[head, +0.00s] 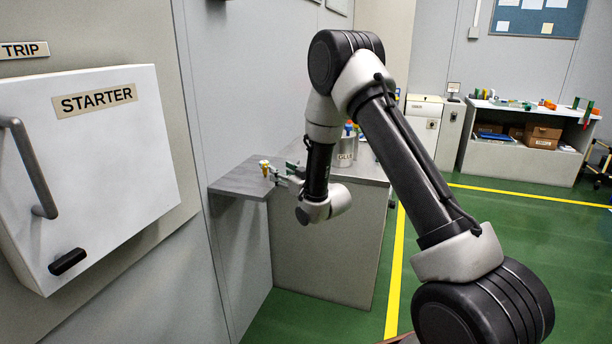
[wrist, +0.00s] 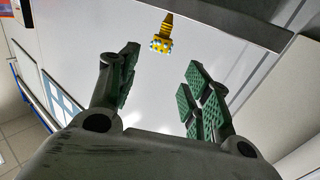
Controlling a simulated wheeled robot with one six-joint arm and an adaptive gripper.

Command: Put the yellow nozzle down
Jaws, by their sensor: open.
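The yellow nozzle (head: 264,164) is on the grey wall shelf (head: 236,183), near its back right part in the head view. In the wrist view the picture looks upside down, and the nozzle (wrist: 161,38) shows a tapered yellow-brown part and a wider spotted part, touching the shelf's dark edge strip (wrist: 225,22). My gripper (head: 275,171) is beside the nozzle, on its right in the head view. In the wrist view my gripper (wrist: 158,75) has its green-padded fingers wide apart with nothing between them. The nozzle is beyond the fingertips, clear of both.
A grey cabinet (head: 325,245) stands right of the shelf, with a metal can (head: 347,150) on top, partly behind my arm. The STARTER box (head: 95,150) juts from the left wall. A bench (head: 520,145) with parts stands far right; green floor between is clear.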

